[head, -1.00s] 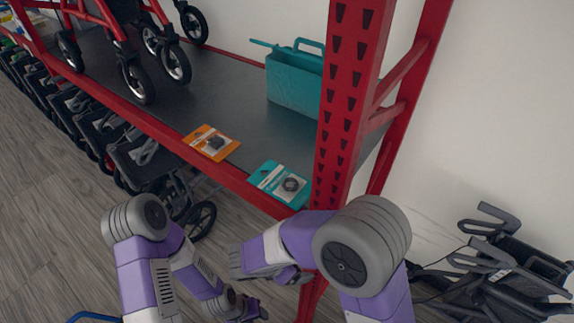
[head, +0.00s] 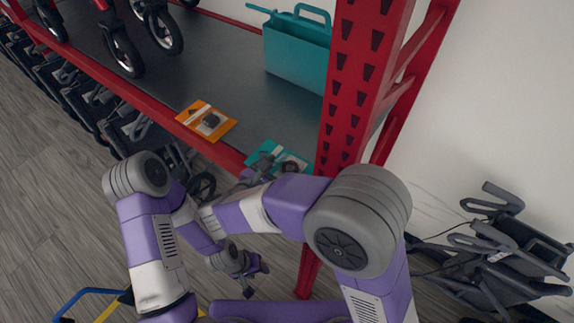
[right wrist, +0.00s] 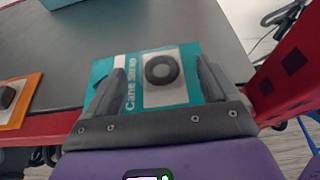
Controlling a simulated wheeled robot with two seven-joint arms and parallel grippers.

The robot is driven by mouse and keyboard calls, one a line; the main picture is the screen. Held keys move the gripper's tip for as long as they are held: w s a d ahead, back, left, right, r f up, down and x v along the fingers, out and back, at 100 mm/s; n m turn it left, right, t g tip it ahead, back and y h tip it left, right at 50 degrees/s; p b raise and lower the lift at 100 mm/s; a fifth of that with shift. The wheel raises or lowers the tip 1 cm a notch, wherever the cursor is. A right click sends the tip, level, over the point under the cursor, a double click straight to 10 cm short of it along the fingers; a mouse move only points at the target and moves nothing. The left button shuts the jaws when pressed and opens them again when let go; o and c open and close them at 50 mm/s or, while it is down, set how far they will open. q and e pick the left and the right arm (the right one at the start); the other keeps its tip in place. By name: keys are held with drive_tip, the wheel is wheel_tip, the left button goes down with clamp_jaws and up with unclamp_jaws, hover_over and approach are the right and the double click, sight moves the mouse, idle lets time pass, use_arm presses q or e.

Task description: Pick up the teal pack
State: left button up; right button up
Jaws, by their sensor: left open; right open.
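The teal pack (head: 268,154) lies flat near the front edge of the shelf, beside the red upright. My right arm partly covers it in the head view. In the right wrist view the teal pack (right wrist: 150,94) shows "Cane Strap" lettering and a black ring on a pale panel. My right gripper (right wrist: 152,80) is open, with one finger at each side of the pack in that view. I cannot tell whether the fingers touch it. My left gripper (head: 250,272) is open and empty, low in front of the shelf.
An orange pack (head: 207,121) lies left of the teal pack on the dark shelf (head: 195,75). A teal box with a handle (head: 298,55) stands behind. The red upright (head: 358,80) is close on the right. Folded walkers (head: 490,250) stand on the floor at right.

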drive_tip(key=shift+x, duration=1.05)
drive_tip(key=c, duration=1.1)
drive_tip(key=shift+r, duration=0.1)
